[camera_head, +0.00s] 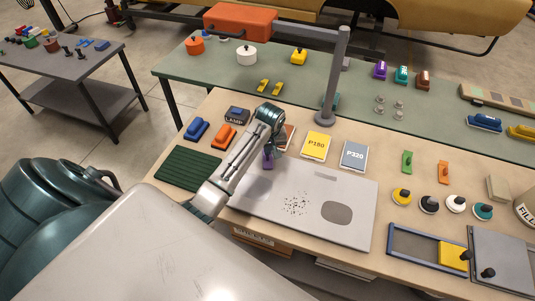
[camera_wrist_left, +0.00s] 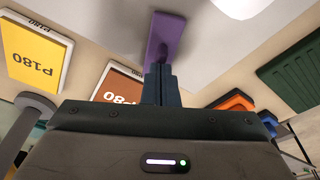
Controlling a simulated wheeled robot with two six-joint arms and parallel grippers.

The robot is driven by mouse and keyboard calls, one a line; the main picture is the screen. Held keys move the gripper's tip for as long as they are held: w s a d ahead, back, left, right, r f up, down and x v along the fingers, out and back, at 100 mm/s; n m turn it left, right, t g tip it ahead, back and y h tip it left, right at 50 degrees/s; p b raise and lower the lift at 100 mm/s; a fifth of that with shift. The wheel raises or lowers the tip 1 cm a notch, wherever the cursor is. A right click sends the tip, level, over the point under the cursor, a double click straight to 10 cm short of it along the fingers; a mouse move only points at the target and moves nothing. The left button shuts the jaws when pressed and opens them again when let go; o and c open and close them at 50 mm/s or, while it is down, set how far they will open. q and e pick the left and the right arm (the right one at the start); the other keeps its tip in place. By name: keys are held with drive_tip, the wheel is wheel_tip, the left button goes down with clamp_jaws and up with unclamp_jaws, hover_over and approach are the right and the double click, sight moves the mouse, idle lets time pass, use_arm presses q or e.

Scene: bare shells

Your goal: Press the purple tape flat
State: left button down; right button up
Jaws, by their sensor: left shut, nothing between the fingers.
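The purple tape (camera_head: 267,163) is a short strip at the upper left part of the grey panel (camera_head: 300,190), on the wooden bench. It also shows in the left wrist view (camera_wrist_left: 164,34), running away from my fingertips. My left gripper (camera_head: 272,154) is shut and empty, fingers pointing down at the near end of the tape. In the left wrist view the closed fingertips (camera_wrist_left: 158,76) overlap that end and hide part of it. Whether they touch the tape or hover just above it I cannot tell. My right gripper is not in view.
Beside the panel lie a yellow P180 pad (camera_head: 317,145), a grey P320 pad (camera_head: 354,155), a dark green ribbed mat (camera_head: 188,168) and blue and orange blocks (camera_head: 223,136). A grey post (camera_head: 335,80) stands behind. Several knobbed discs (camera_head: 429,203) sit at right.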

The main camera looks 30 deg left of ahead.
use_arm(q)
drive_tip(key=shift+f, duration=0.1)
drive_tip(key=shift+p+v, duration=0.6)
drive_tip(key=shift+v, duration=0.5)
drive_tip(key=shift+w+a+r, duration=0.1)
drive_tip(key=shift+r, duration=1.15)
drive_tip(key=shift+w+a+r, duration=0.1)
drive_tip(key=shift+r, duration=1.1)
